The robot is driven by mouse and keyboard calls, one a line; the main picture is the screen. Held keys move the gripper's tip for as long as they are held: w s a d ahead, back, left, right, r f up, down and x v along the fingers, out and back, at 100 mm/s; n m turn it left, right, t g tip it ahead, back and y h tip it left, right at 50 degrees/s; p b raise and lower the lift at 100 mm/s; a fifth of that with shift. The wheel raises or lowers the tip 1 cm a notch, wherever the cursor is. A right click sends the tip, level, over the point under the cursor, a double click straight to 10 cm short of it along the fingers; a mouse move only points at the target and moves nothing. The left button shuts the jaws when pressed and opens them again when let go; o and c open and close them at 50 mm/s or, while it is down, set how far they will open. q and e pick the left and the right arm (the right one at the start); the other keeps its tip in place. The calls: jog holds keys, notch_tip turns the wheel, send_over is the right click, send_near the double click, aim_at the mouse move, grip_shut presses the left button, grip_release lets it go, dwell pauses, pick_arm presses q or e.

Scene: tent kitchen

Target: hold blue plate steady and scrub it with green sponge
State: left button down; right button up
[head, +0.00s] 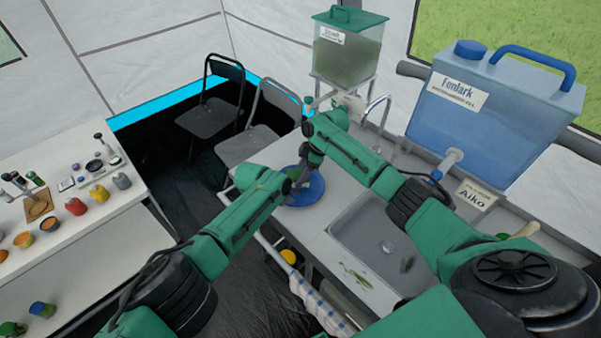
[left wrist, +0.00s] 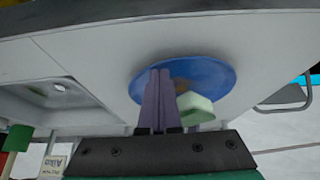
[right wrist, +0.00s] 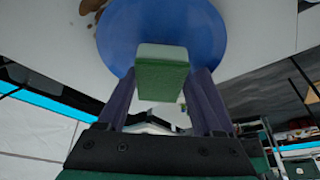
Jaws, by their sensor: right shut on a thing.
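The blue plate (head: 313,194) lies on the white counter left of the sink, partly covered by my arms. In the left wrist view the plate (left wrist: 208,70) shows a brown patch near its middle. My left gripper (left wrist: 159,72) has its fingers together, tips over the plate; whether they touch it is unclear. My right gripper (right wrist: 163,75) is shut on the green sponge (right wrist: 160,78), one finger on each side, over the plate (right wrist: 118,38). The sponge (left wrist: 197,108) is beside my left fingers in the left wrist view.
The sink (head: 350,233) is right of the plate, with green scraps (head: 356,276) near its front. A faucet (head: 382,110), a green-lidded tank (head: 347,58) and a blue tank (head: 500,125) stand behind. A side table (head: 95,235) with small items is at left.

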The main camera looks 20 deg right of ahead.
jog(key=shift+f, duration=1.35)
dwell(0.8)
jog(key=shift+s+f, duration=0.1)
jog(key=shift+f, duration=0.15)
dwell(0.5)
jog(key=shift+s+d, duration=0.1)
jog(key=shift+d, duration=0.8)
jog(key=shift+a+b, duration=0.3)
jog(key=shift+a, duration=0.6)
jog(key=shift+a, duration=1)
jog(key=shift+f, duration=0.1)
